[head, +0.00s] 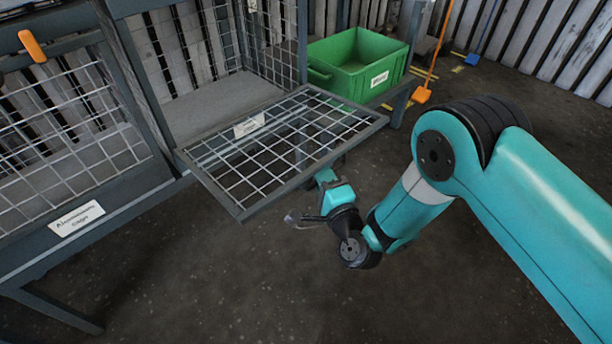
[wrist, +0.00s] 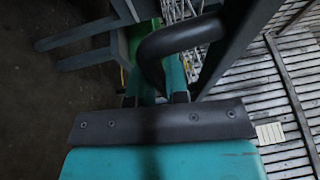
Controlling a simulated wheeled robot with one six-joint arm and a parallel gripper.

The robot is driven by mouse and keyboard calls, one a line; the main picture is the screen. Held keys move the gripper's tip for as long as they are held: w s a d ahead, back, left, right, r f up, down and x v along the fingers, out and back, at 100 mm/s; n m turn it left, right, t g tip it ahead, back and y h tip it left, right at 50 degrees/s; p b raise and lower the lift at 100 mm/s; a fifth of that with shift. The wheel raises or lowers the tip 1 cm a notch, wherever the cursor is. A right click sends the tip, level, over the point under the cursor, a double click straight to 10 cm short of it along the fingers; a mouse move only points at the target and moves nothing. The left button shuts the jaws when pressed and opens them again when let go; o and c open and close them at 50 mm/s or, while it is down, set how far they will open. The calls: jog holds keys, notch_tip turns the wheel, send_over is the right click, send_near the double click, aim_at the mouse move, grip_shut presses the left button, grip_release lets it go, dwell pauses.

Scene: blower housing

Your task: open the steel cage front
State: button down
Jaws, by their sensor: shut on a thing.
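The steel cage front (head: 228,189) is a grey-framed wire mesh panel in the head view. It is swung down and lies about level, sticking out from the open cage at its lower edge. A white label (head: 249,125) sits on it, too small to read. My gripper (head: 325,177) is under the panel's outer right part, its fingertips partly hidden by the panel. In the wrist view my gripper (wrist: 158,88) is shut on a dark curved handle (wrist: 180,38) beside the grey frame.
The aluminium cage (head: 70,130) on the left has its mesh front upright, with an orange handle (head: 32,46) at its top. A green bin (head: 352,62) stands behind the panel to the right. The dark floor (head: 250,290) in front is clear.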

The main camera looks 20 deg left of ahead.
aim_at(324, 164)
notch_tip(324, 164, up, 3)
jog(key=shift+r+p, duration=0.2)
jog(key=shift+p, duration=0.6)
jog(key=c, duration=1.1)
grip_release()
jog(key=shift+f, duration=0.1)
jog(key=shift+c, duration=0.2)
